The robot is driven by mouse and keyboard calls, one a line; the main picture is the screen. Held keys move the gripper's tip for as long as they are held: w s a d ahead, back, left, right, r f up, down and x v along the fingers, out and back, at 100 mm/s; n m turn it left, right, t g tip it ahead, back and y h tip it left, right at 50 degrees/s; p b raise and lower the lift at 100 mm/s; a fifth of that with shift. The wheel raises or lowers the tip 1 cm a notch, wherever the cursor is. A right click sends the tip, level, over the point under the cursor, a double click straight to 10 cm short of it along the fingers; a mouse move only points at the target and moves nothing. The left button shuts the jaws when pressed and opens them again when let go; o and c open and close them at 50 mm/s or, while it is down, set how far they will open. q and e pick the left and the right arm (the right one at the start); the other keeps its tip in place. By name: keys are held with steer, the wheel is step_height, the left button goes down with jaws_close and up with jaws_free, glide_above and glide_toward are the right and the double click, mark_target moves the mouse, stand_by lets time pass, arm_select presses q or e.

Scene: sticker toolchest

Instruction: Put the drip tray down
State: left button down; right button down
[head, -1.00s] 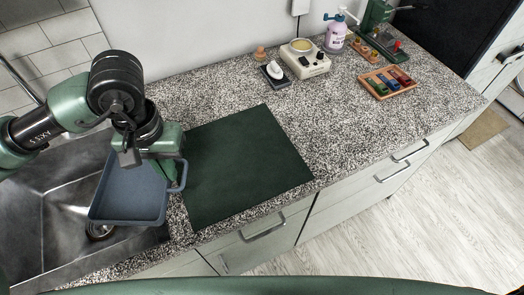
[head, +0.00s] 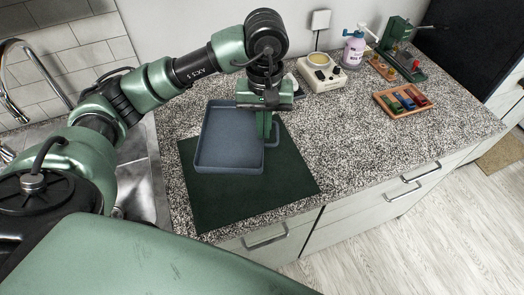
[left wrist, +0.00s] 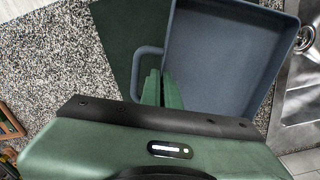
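The drip tray (head: 228,166) is a shallow blue-grey rectangular tray with a loop handle on its right side in the head view. It lies flat-side down over the dark green mat (head: 215,213); I cannot tell whether it touches the mat or is just above it. My left gripper (head: 268,132) is at the handle, its fingers close together on it. The left wrist view shows the tray (left wrist: 225,55), the handle and the green fingers (left wrist: 161,90) beside the tray wall. Part of the handle is hidden by the fingers. My right gripper is not in view.
The speckled counter (head: 350,140) has free room right of the mat. A cream device with a round top (head: 322,72), a spray bottle (head: 354,48), a wooden rack with coloured blocks (head: 403,100) and a green press (head: 400,50) stand behind. The sink (head: 140,185) is left.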

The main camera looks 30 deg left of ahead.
arm_select(q)
step_height(320, 180, down, 7)
steer(key=shift+f+p, duration=0.1)
steer(key=shift+p, duration=0.65)
step_height(320, 180, down, 3)
steer(key=shift+f+p, duration=0.15)
steer(key=shift+p, duration=0.35)
steer(key=shift+f, duration=0.45)
steer(key=shift+f, duration=0.1)
steer(key=c, duration=2.1)
jaws_free()
steer(key=o, duration=0.4)
